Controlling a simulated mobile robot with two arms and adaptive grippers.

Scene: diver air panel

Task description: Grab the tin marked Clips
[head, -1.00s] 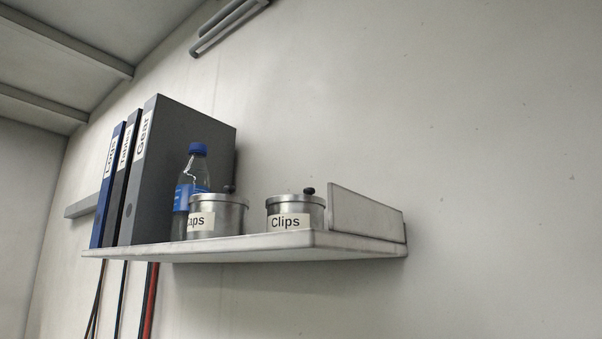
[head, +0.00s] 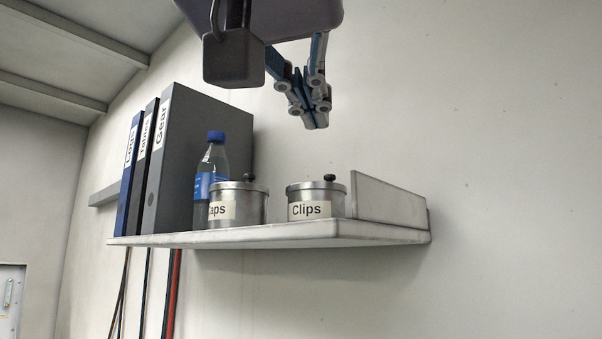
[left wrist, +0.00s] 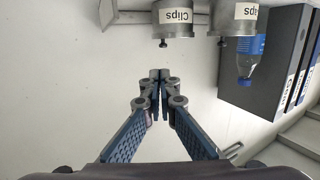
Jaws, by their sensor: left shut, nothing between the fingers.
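The tin marked Clips (head: 318,199) is a round metal tin with a lid and a dark knob. It stands upright on the white shelf (head: 370,236), towards the right end. In the left wrist view the Clips tin (left wrist: 173,17) shows upside down at the top. My left gripper (head: 315,124) hangs above and a little in front of the tin in the head view, with a gap between them. Its fingertips (left wrist: 160,75) are together and hold nothing. My right gripper is not in view.
A similar tin (head: 238,205), its label partly cut off and reading "aps", stands left of the Clips tin. A bottle with a blue cap (head: 213,165) and binders (head: 205,140) stand further left. A raised panel (head: 388,194) closes the shelf's right end.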

